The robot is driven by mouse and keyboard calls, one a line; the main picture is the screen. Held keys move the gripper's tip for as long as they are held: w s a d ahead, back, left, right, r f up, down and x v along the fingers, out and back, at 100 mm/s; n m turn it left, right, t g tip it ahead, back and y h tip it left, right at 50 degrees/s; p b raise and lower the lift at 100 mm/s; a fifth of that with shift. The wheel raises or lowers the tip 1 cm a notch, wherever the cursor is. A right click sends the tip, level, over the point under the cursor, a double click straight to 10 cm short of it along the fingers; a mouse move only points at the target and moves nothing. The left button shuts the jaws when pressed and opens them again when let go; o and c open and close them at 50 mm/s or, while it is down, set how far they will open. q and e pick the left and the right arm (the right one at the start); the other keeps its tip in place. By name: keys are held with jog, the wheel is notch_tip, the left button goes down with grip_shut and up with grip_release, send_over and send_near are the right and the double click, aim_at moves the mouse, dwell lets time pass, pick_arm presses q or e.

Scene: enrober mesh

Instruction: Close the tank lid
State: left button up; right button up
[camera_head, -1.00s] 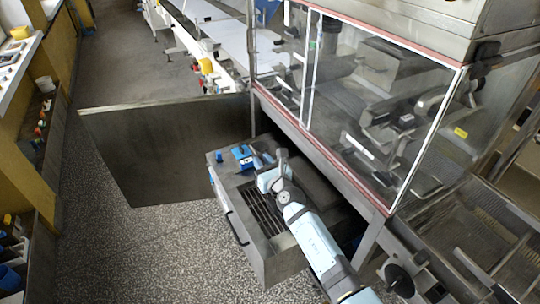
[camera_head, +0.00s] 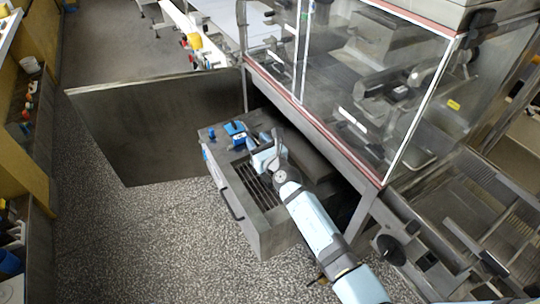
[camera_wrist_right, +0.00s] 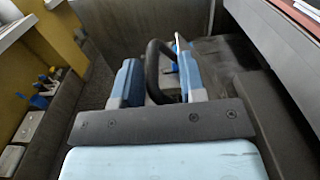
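The tank (camera_head: 262,236) is a grey metal box below the machine, with a dark grated opening (camera_head: 262,186) in its top. A dark flat slab that looks like its lid (camera_head: 304,156) lies at the opening's right side, partly under the machine. My right gripper (camera_head: 258,150) is over the tank top beside this slab. In the right wrist view, a black curved handle (camera_wrist_right: 154,70) stands between the blue fingers of this gripper (camera_wrist_right: 161,80). The fingers are apart, with some gap around the handle; I see no clear grip. My left gripper is out of view.
A glass-sided machine (camera_head: 365,100) overhangs the tank's right side. A large dark metal panel (camera_head: 150,130) stands to its left. A blue fitting (camera_head: 236,130) sits on the tank top. Speckled floor (camera_head: 140,235) is free at front left.

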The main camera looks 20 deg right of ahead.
jog(key=v, duration=1.2)
jog(key=shift+s+d, duration=0.1)
jog(key=shift+s, duration=0.05)
